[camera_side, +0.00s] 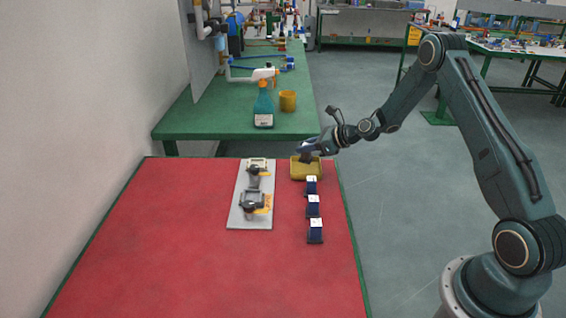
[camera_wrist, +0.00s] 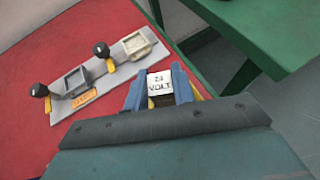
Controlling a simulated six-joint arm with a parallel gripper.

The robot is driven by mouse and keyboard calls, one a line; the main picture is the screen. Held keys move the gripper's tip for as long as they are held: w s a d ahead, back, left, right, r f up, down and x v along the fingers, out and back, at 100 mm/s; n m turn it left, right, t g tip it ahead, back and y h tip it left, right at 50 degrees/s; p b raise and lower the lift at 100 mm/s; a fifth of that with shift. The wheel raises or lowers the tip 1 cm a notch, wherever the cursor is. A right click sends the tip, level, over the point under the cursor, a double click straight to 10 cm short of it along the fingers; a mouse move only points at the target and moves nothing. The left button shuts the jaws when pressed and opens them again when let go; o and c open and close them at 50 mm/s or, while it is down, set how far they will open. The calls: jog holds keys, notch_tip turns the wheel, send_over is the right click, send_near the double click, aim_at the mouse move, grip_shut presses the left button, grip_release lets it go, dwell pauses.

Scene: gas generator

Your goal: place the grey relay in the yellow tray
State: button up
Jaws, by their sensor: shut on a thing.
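My gripper (camera_side: 306,152) is shut on a relay, just above the yellow tray (camera_side: 305,173) at the far right of the red table. In the wrist view, the held relay (camera_wrist: 160,89) shows a white top marked "24 VOLT" between the blue fingers of my gripper (camera_wrist: 160,80). Its body is mostly hidden, so its grey colour is hard to confirm. Slivers of the yellow tray (camera_wrist: 196,92) show beside the fingers. I cannot tell whether the relay touches the tray floor.
Several dark blue relays with white tops (camera_side: 314,207) stand in a row in front of the tray. A pale plate (camera_side: 250,222) with two sockets and black-knobbed levers lies to their left. The table's left side is clear.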

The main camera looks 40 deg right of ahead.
aim_at(310, 155)
jog(key=shift+f, duration=0.1)
jog(key=shift+f, duration=1.75)
jog(key=shift+f, duration=0.15)
jog(key=o, duration=1)
jog(key=shift+s+r, duration=0.15)
jog(key=shift+r, duration=0.05)
jog(key=v, duration=1.1)
jog(key=shift+s+d+r, duration=0.1)
jog(key=shift+s+r, duration=0.05)
jog(key=shift+s, duration=0.2)
